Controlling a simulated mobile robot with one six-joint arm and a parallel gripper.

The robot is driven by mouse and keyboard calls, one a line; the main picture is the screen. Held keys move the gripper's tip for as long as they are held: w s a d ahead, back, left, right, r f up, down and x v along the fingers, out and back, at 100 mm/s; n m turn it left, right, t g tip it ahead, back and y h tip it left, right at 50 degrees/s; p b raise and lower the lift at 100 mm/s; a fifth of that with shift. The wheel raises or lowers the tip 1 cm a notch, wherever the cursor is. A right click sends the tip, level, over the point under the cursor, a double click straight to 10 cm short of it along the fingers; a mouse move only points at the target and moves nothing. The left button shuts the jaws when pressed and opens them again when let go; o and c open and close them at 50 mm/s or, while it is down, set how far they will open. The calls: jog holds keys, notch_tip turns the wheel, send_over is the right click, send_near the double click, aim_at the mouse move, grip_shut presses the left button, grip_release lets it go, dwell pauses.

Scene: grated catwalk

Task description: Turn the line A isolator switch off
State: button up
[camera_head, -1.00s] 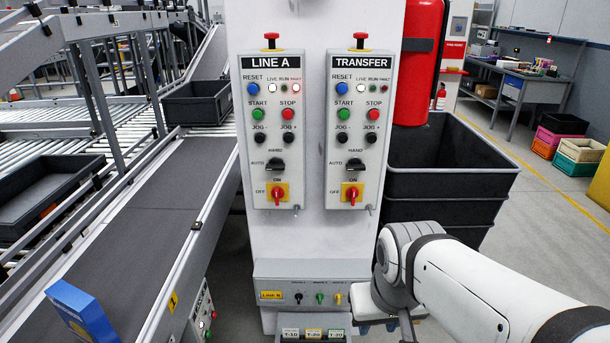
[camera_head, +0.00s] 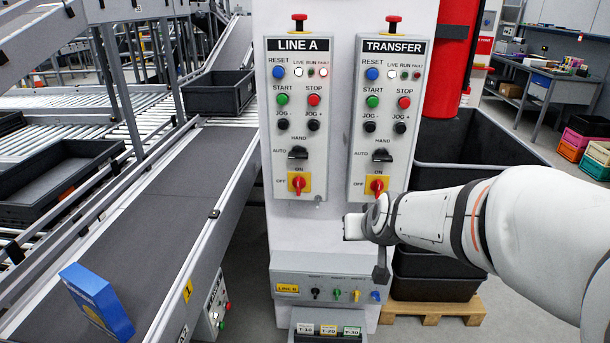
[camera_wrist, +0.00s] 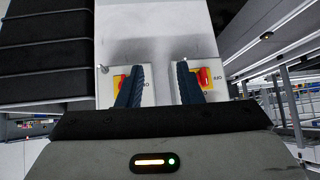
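The line A isolator switch (camera_head: 298,184) is a red handle on a yellow plate at the bottom of the LINE A panel (camera_head: 284,140). Its handle stands about upright, towards ON; OFF is marked at its left. The wrist view is turned over, so this switch shows at the right (camera_wrist: 203,77), partly behind a finger. The transfer isolator (camera_head: 376,186) also shows at the left in the wrist view (camera_wrist: 121,85). My gripper (camera_wrist: 160,68) is open and empty, its dark fingers apart, short of the panels. In the head view my arm's end is below and right of the switch.
A conveyor (camera_head: 160,210) with a blue box (camera_head: 97,300) runs along the left. A black bin (camera_head: 470,145) stands at the right of the white post, beside a red cylinder (camera_head: 452,60). A lower LINE B box (camera_head: 325,287) juts from the post.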

jog(key=w+a+f+t+b, duration=0.25)
jog(key=w+a, duration=0.25)
jog(key=w, duration=0.3)
jog(key=w+a+f+t+b, duration=0.15)
jog(key=w+a+t, duration=0.25)
jog(key=w, duration=0.4)
jog(key=m+t+h+b, duration=0.1)
jog(key=t+h+b, duration=0.15)
jog(key=t, duration=0.45)
send_near(298, 189)
jog(key=w, duration=0.1)
jog(key=p+x, duration=0.1)
jog(key=x, duration=0.7)
jog(key=shift+r, duration=0.2)
jog(key=shift+c, duration=0.3)
